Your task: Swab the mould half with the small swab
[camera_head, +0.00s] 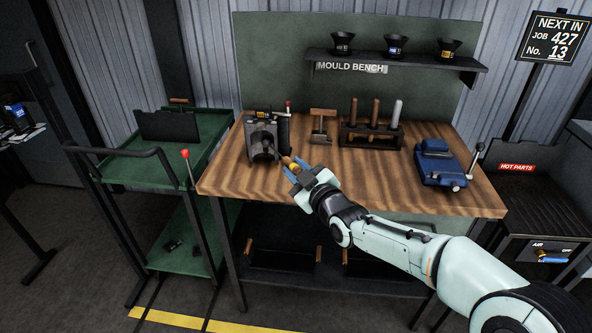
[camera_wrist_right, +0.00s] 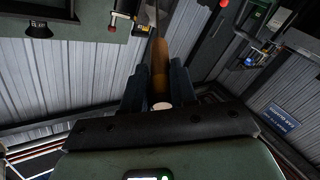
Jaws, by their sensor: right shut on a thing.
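The grey mould half (camera_head: 262,138) stands at the left of the wooden bench, in a dark holder with a red-knobbed lever beside it. My right gripper (camera_head: 295,172) is just in front of it, to its lower right, shut on the swab (camera_head: 287,161). The swab's wooden handle also shows in the right wrist view (camera_wrist_right: 160,62), between the two dark fingers. The swab's far end points toward the mould half; I cannot tell whether it touches. My left gripper is not in view.
On the bench (camera_head: 360,190) are a wooden-handled tool (camera_head: 322,121), a rack (camera_head: 371,138) with upright handles, and a blue device (camera_head: 438,165). A green cart (camera_head: 150,168) stands at left, a hot parts stand (camera_head: 520,190) at right. The bench's front middle is clear.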

